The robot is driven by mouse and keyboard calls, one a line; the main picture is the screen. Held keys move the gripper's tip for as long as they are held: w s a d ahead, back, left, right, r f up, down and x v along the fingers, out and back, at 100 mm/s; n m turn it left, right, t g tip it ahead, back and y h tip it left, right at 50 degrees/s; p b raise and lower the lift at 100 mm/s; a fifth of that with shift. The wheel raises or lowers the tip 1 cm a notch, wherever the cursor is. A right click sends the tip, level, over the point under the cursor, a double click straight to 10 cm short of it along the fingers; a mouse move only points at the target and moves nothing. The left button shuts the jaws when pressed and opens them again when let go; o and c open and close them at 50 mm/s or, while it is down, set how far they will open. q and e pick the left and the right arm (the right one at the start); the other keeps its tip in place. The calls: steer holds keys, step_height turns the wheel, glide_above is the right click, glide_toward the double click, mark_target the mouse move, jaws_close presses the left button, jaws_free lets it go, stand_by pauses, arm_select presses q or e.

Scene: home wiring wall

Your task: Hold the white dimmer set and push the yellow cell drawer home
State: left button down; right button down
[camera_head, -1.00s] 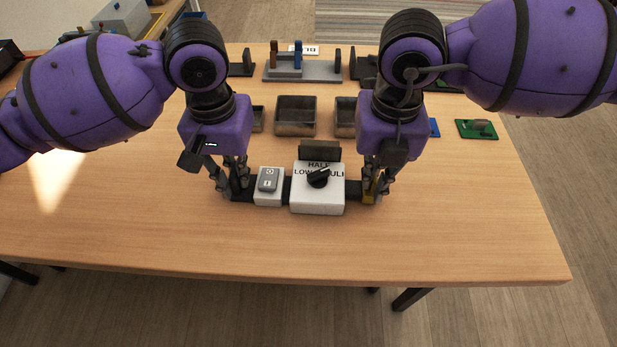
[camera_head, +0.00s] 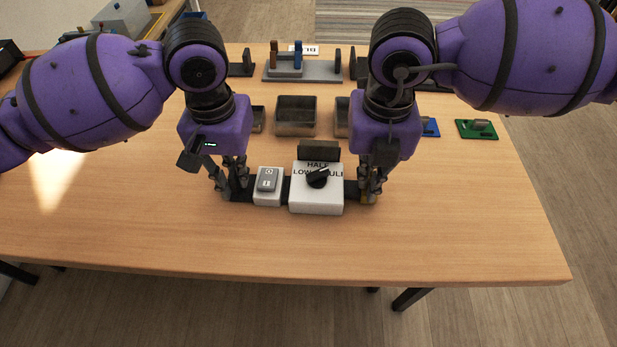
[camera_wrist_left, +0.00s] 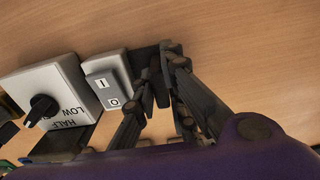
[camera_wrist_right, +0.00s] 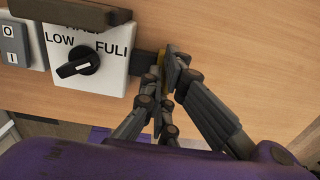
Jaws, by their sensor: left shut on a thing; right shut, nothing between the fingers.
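The white dimmer set lies on the table: a white box (camera_head: 317,198) with a black knob marked LOW, HALF and FULL, and a smaller white block (camera_head: 268,187) with a grey rocker switch to its left, on a dark base. My left gripper (camera_head: 238,194) is shut on the dark left end of the set, also seen in the left wrist view (camera_wrist_left: 160,95). The yellow cell drawer (camera_head: 366,197) shows as a small yellow edge at the set's right end. My right gripper (camera_head: 372,196) is shut and empty against that end; in the right wrist view its fingers (camera_wrist_right: 170,90) largely hide the drawer (camera_wrist_right: 156,77).
An upright dark plate (camera_head: 319,150) stands just behind the dimmer box. Dark open bins (camera_head: 296,116) and a grey rack (camera_head: 305,72) stand farther back. A green board (camera_head: 477,129) lies at the right. The table's front is clear.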

mark_target(342, 184)
steer(key=shift+a, duration=1.1)
steer(key=shift+a, duration=0.45)
steer(key=shift+a, duration=0.55)
steer(key=c, duration=1.9)
jaws_free()
steer(key=shift+s+a+f, duration=0.1)
steer(key=shift+f, duration=0.05)
step_height(342, 184, up, 12)
steer(key=shift+r, duration=0.15)
steer(key=shift+c, duration=0.2)
